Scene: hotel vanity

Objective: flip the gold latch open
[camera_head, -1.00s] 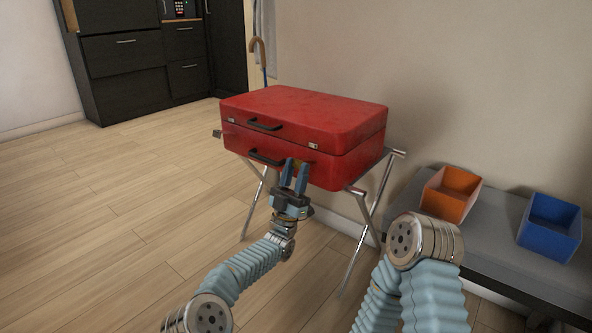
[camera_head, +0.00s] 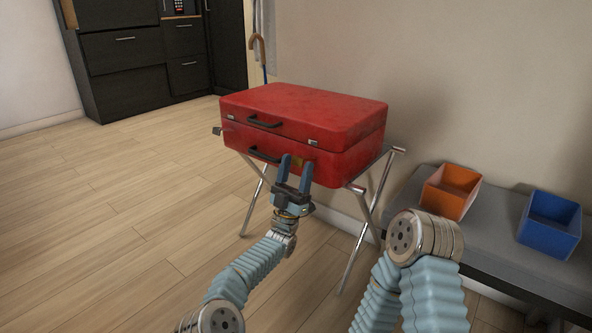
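A red suitcase (camera_head: 345,125) lies closed on a folding metal stand. A small gold patch that looks like the gold latch (camera_head: 297,161) shows on its lower front, partly hidden between my fingers. My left gripper (camera_head: 296,164) is open, its blue fingertips pointing up at the suitcase front on either side of this patch. I cannot tell whether the fingers touch the suitcase. The latch's exact position is too small to read. My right arm shows at lower right, but its gripper is out of view.
The stand (camera_head: 367,225) has crossed metal legs. Silver fittings and two dark handles (camera_head: 264,155) are on the suitcase front. An orange bin (camera_head: 449,193) and a blue bin (camera_head: 549,226) sit on a grey bench at right. Floor at left is clear.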

